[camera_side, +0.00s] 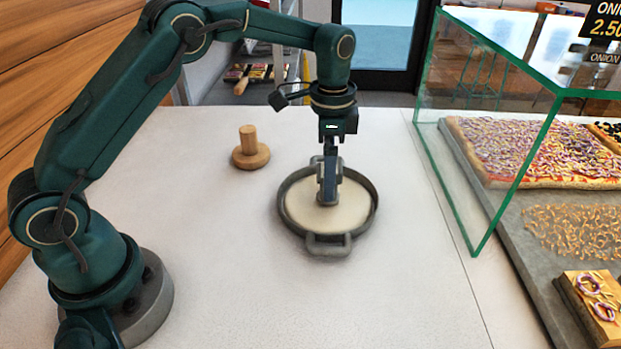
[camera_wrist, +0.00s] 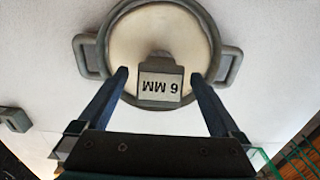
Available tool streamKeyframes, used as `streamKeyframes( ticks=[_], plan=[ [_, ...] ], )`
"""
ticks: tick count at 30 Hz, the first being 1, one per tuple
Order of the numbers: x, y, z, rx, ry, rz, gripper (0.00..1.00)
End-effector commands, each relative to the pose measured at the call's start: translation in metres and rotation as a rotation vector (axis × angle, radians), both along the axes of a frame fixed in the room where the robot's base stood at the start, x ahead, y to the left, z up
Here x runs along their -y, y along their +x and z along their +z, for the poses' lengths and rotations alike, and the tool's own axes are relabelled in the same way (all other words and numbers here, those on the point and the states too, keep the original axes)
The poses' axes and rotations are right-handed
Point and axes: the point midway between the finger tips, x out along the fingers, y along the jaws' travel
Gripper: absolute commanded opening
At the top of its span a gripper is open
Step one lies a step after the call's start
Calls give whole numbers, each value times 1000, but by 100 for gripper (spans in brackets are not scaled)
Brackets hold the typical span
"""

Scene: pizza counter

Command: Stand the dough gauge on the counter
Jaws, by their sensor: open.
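The dough gauge (camera_wrist: 160,88) is a small grey piece with a pale plate reading "6 MM", upside down in the wrist view. It shows over pale dough (camera_wrist: 140,35) inside a round grey pan (camera_side: 367,216) with two loop handles. Whether it touches the dough is hard to tell. My gripper (camera_wrist: 159,76) is open, with one dark blue finger on each side of the gauge and gaps between. In the side view my gripper (camera_side: 328,198) points down over the middle of the pan and mostly hides the gauge.
A wooden piece with a round base and peg (camera_side: 250,156) stands left of the pan. A glass case (camera_side: 470,150) with pizza trays fills the right side. The pale counter (camera_side: 240,270) is clear left of and in front of the pan. An unclear grey object (camera_wrist: 15,119) shows at the wrist view's left edge.

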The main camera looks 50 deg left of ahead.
Motion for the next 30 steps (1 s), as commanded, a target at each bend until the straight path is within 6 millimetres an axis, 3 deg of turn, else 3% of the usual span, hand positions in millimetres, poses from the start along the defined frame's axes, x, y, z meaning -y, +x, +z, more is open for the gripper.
streamKeyframes(
  ticks=[2,7,8,10,11,30],
  plan=[
    [0,0,0,0,0,0,100],
    [0,0,0,0,0,0,35],
    [0,0,0,0,0,0,31],
    [0,0,0,0,0,0,31],
    [0,0,1,0,0,0,25],
    [0,1,45,3,0,0,25]
  ],
)
